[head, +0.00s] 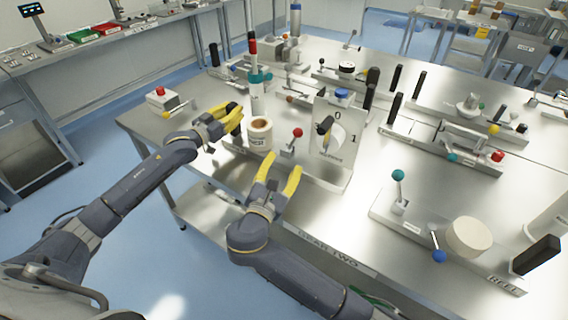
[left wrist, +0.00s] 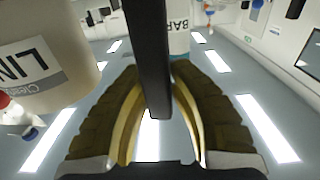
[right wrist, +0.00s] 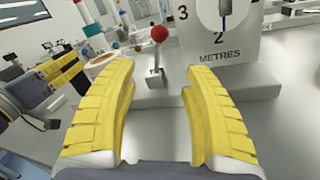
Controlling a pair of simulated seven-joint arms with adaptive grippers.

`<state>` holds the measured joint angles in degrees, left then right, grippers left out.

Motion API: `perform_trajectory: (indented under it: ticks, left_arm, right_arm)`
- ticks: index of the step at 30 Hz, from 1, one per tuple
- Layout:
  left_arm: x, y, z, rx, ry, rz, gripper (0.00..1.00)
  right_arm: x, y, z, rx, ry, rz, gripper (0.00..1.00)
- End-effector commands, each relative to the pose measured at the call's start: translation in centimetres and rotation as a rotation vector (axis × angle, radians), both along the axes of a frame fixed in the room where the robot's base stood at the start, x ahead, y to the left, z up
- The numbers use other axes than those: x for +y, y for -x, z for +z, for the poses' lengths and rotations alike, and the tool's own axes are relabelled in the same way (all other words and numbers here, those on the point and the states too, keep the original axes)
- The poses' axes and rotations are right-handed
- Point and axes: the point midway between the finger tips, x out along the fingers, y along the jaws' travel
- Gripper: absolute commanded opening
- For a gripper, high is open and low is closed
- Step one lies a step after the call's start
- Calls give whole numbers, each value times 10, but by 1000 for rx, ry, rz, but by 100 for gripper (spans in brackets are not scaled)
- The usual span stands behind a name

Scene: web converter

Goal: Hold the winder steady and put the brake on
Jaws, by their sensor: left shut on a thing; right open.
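My left gripper (head: 232,116) is beside the liner roll (head: 260,136), at the left end of the near bench. In the left wrist view it is shut on a dark upright bar (left wrist: 151,60); which part of the winder this bar belongs to is unclear. The liner roll also shows there (left wrist: 40,65), close to the fingers. A lever with a red knob (head: 297,132) stands upright on a small metal bracket, right of the roll. My right gripper (head: 281,163) is open and empty just in front of it. In the right wrist view the red-knobbed lever (right wrist: 159,35) stands beyond and between the fingertips.
A dial panel marked METRES (right wrist: 243,40) rises right of the red-knobbed lever. A tall post with a teal collar (head: 260,77) stands behind the roll. A box with a red button (head: 160,95) is at left. Bare steel (head: 340,205) lies right of my right gripper.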

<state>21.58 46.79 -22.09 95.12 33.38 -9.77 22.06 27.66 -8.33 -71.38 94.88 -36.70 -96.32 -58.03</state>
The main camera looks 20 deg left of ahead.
Motion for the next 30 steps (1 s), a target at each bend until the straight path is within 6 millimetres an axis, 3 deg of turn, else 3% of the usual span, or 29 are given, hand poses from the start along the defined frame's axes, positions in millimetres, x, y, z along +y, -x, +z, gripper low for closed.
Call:
perform_trajectory:
  ticks: [1,30]
  left_arm:
    - [1,1,-12,21,-7,3,0]
    - [1,1,-3,16,-7,4,0]
  right_arm:
    - [0,0,0,0,0,0,50]
    - [0,0,0,0,0,0,50]
